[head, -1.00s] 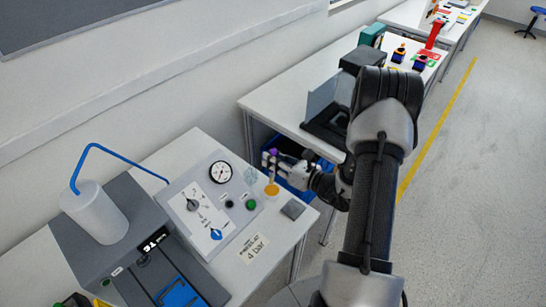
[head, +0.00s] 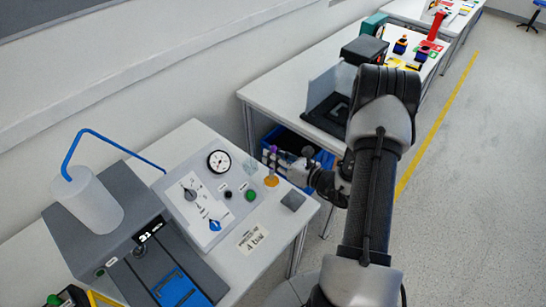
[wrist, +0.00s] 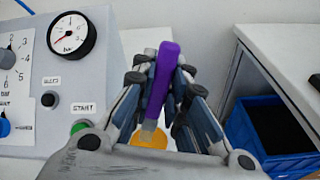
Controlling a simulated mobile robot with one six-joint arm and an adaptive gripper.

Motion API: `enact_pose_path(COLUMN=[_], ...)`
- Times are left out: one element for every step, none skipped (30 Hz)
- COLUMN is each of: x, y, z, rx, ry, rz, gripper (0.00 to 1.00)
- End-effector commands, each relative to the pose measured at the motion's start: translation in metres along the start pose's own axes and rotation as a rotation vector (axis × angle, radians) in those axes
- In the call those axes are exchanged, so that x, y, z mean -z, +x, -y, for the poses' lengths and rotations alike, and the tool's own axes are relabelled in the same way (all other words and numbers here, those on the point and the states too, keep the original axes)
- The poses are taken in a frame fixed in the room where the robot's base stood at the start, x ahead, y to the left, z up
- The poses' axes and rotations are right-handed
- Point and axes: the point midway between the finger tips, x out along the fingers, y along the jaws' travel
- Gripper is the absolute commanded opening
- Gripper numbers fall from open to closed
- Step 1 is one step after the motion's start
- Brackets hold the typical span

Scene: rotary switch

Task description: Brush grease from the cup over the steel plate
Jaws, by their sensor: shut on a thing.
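The brush has a purple handle, seen in the head view (head: 273,149) and in the wrist view (wrist: 164,75). My gripper (head: 270,158) is shut on it, with the fingers (wrist: 160,90) on both sides of the handle. The brush is nearly upright, tip down. The orange grease cup (head: 271,181) is right below it; it also shows in the wrist view (wrist: 148,138), partly hidden by the fingers. The brush tip is at or in the cup; I cannot tell whether it touches the grease. The grey steel plate (head: 293,200) lies on the table, to the right of the cup.
A sloped control panel (head: 207,205) with a gauge (head: 219,161), knobs and a green start button (head: 251,195) stands left of the cup. A blue bin (head: 323,160) is under the far bench. A paper label (head: 252,240) lies near the table's front edge.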

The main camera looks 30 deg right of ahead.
Motion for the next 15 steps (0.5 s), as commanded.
enact_pose_path(x=[0.0000,0.0001,0.0003,0.0005,0.0008,0.0012,0.0015,0.0019,0.0024,0.0028,0.0032,0.0036,0.0040,0.0043,0.0048], y=[0.0000,0.0000,0.0000,0.0001,0.0001,0.0002,0.0003,0.0003,0.0004,0.0005,0.0006,0.0007,0.0007,0.0008,0.0009], z=[0.0000,0.0000,0.0001,0.0001,0.0002,0.0004,0.0005,0.0006,0.0008,0.0009,0.0010,0.0011,0.0013,0.0014,0.0015], rx=[0.000,0.000,0.000,0.000,0.000,0.000,0.000,0.000,0.000,0.000,0.000,0.000,0.000,0.000,0.000], ry=[0.000,0.000,0.000,0.000,0.000,0.000,0.000,0.000,0.000,0.000,0.000,0.000,0.000,0.000,0.000], rz=[0.000,0.000,0.000,0.000,0.000,0.000,0.000,0.000,0.000,0.000,0.000,0.000,0.000,0.000,0.000], gripper=[0.00,0.00,0.00,0.00,0.00,0.00,0.00,0.00,0.00,0.00,0.00,0.00,0.00,0.00,0.00])
